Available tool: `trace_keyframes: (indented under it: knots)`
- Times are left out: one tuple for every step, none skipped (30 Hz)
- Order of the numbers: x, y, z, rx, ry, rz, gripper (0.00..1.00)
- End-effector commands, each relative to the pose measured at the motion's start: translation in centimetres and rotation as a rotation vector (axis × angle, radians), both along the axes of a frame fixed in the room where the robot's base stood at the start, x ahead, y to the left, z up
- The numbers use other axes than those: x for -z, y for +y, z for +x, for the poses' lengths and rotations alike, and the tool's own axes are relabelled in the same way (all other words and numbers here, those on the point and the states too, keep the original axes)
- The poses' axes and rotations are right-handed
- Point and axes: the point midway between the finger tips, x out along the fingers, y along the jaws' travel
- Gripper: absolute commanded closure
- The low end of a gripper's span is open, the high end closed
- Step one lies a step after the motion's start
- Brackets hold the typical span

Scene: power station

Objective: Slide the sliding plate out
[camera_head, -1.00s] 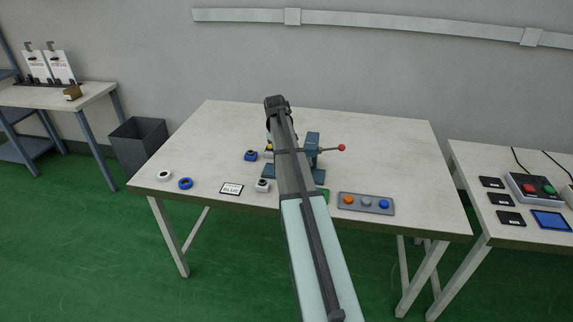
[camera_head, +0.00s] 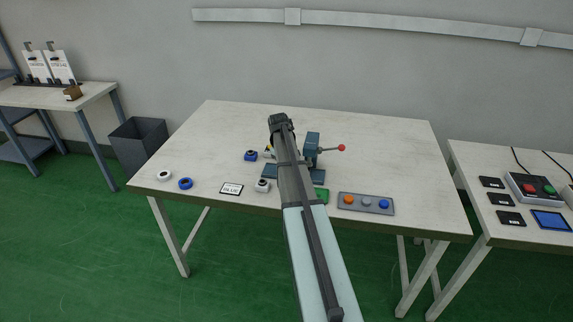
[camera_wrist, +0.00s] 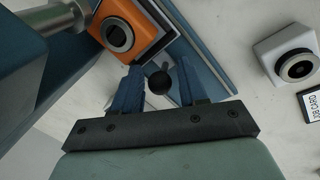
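In the wrist view, my gripper (camera_wrist: 160,88) is open, with one blue finger on each side of a small dark round knob (camera_wrist: 160,82). Gaps show between the knob and both fingers. A flat blue plate (camera_wrist: 205,65) lies behind the fingers, and I take it for part of the sliding plate; its full outline is hidden. An orange block with a dark ring (camera_wrist: 134,22) sits at the plate's upper left. In the head view, my arm covers much of the blue press fixture (camera_head: 312,142), and the fingertips are hidden.
A red-tipped lever (camera_head: 341,148) sticks out right of the fixture. The table's back is clear.

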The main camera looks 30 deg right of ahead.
Motion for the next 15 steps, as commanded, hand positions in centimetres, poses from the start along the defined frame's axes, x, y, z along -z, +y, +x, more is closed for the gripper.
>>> trace_keyframes:
  knots:
    - [-0.01, 0.01, 0.00, 0.000, 0.000, 0.000, 0.63]
    - [-0.01, 0.01, 0.00, 0.000, 0.000, 0.000, 0.65]
    - [-0.01, 0.01, 0.00, 0.000, 0.000, 0.000, 0.69]
    - [-0.01, 0.01, 0.00, 0.000, 0.000, 0.000, 0.72]
    - [-0.01, 0.01, 0.00, 0.000, 0.000, 0.000, 0.75]
    - [-0.02, 0.01, 0.00, 0.000, 0.000, 0.000, 0.79]
    - [-0.02, 0.01, 0.00, 0.000, 0.000, 0.000, 0.82]
    - [-0.02, 0.01, 0.00, 0.000, 0.000, 0.000, 0.85]
    - [-0.02, 0.01, 0.00, 0.000, 0.000, 0.000, 0.88]
    - [-0.02, 0.01, 0.00, 0.000, 0.000, 0.000, 0.91]
    - [-0.02, 0.01, 0.00, 0.000, 0.000, 0.000, 0.94]
    - [-0.02, 0.01, 0.01, 0.000, 0.000, 0.000, 0.98]
    - [-0.02, 0.01, 0.01, 0.000, 0.000, 0.000, 1.00]
    - [-0.03, 0.01, 0.01, 0.000, 0.000, 0.000, 1.00]
    - [-0.03, 0.01, 0.01, 0.000, 0.000, 0.000, 1.00]
